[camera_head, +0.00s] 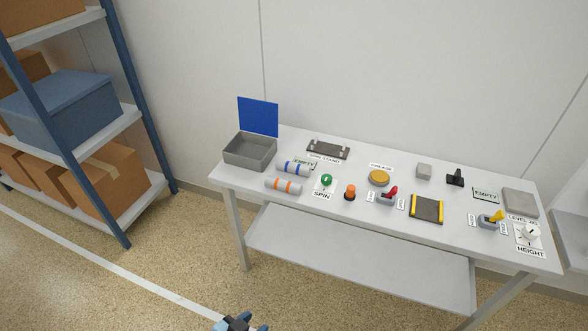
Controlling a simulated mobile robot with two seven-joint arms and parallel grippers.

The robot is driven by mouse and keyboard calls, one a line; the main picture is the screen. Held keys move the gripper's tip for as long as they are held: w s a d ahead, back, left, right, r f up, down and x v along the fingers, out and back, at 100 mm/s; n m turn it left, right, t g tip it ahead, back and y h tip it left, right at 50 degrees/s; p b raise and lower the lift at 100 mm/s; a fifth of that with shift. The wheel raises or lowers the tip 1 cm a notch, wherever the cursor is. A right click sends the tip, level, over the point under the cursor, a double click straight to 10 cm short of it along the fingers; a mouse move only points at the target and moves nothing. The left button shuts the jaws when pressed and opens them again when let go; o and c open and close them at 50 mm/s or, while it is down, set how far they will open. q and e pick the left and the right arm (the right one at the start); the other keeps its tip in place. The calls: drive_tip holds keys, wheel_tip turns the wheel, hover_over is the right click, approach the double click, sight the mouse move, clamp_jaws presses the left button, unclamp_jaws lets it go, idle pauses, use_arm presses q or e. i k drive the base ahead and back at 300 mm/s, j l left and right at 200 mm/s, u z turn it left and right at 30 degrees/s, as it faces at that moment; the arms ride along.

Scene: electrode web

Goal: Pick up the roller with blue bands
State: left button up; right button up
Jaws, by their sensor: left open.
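My left gripper (241,323) shows only partly at the bottom edge of the view, low over the floor and well away from the table. It is open, and nothing shows between its fingers. My right gripper is not in view.
The table (330,205) also carries a grey box (249,151) with a blue panel, a dark roller stand (328,149), a green button (326,180), an orange knob (350,192), and several switches. A shelf rack (115,130) with boxes stands left. The floor before the table is clear.

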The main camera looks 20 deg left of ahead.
sight(292, 167)
drive_tip(key=i+j+u, duration=0.2)
drive_tip(key=i+u, duration=0.55)
drive_tip(key=i, duration=0.3)
drive_tip(key=i+l+u, duration=0.15)
drive_tip(key=i+u, duration=0.25)
drive_tip(key=i, duration=0.15)
